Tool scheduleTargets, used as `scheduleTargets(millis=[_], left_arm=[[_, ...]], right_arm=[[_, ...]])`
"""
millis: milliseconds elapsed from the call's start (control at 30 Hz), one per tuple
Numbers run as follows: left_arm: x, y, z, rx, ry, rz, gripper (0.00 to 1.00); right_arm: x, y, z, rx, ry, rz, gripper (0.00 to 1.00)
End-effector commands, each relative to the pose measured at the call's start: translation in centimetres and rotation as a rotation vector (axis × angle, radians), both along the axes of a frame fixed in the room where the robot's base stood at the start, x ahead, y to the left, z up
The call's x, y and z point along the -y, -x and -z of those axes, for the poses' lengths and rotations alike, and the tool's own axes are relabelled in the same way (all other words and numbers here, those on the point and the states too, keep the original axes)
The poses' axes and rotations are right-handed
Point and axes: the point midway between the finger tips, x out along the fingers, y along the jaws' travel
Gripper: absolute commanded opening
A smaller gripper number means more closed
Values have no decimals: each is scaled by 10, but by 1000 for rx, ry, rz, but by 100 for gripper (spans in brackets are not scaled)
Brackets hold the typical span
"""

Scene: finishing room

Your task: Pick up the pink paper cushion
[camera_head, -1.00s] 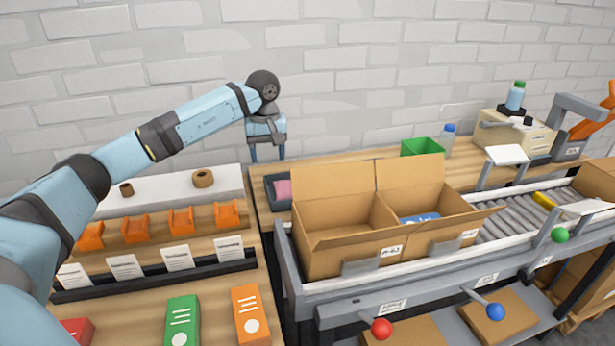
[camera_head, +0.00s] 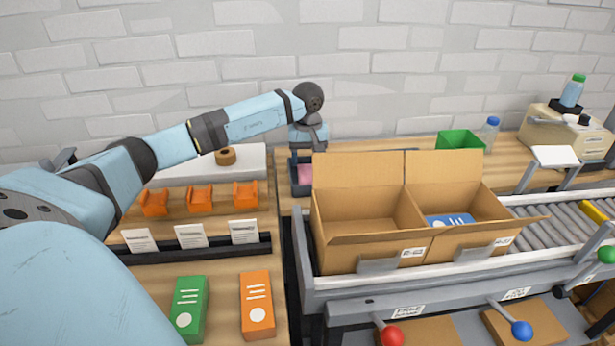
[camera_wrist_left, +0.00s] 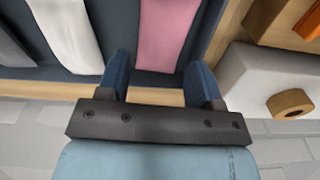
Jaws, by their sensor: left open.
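The pink paper cushion (camera_head: 304,174) sits in a dark tray (camera_head: 296,191) on the wooden bench, just behind the left end of the cardboard box. In the left wrist view the cushion (camera_wrist_left: 167,32) is a pink strip inside the dark tray (camera_wrist_left: 115,22). My left gripper (camera_head: 307,153) points down above the tray. In the wrist view its two blue fingers (camera_wrist_left: 158,66) are open, with the cushion's near end showing between and beyond them. I cannot tell whether they touch it. My right gripper is not in view.
The open two-part cardboard box (camera_head: 360,245) stands close by; a blue item (camera_head: 450,220) lies in its right compartment. A white cushion (camera_wrist_left: 68,32) lies beside the pink one. A tape roll (camera_head: 226,156) is to the left. A green bin (camera_head: 459,139) stands behind the box.

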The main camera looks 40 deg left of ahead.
Motion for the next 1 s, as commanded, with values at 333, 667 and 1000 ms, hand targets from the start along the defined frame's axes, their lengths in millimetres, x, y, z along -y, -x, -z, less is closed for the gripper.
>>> scheduleTargets(millis=[333,667,1000], left_arm=[[2,5,47,-2,1,0,60],[2,4,47,-1,0,0,34],[2,4,46,-1,0,0,30]], right_arm=[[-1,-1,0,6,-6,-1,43],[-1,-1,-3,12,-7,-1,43],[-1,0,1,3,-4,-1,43]])
